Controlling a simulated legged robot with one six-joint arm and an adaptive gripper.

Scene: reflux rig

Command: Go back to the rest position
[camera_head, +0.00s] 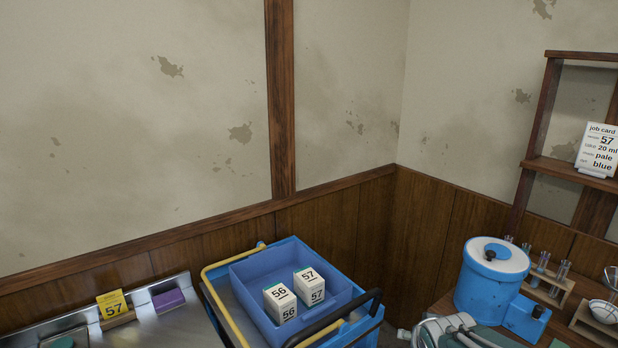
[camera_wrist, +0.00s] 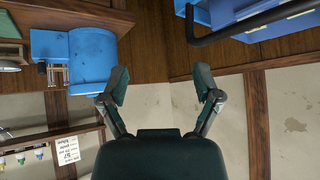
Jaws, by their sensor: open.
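My gripper (camera_wrist: 161,86) shows in the wrist view with its two fingers spread apart and nothing between them. Behind the fingers are bare wall and brown wood panelling. The wrist view is turned upside down compared with the head view. In the head view part of my arm shows at the bottom right, in front of the wooden bench; the gripper's fingertips cannot be made out there. The gripper looks clear of the trolley and the blue tank.
A blue trolley (camera_head: 363,335) carries a blue bin (camera_head: 258,281) with boxes 56 (camera_head: 280,303) and 57 (camera_head: 309,284). A blue tank (camera_head: 487,283) and a tube rack (camera_head: 547,284) stand right. A job card (camera_head: 597,150) sits on the shelf.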

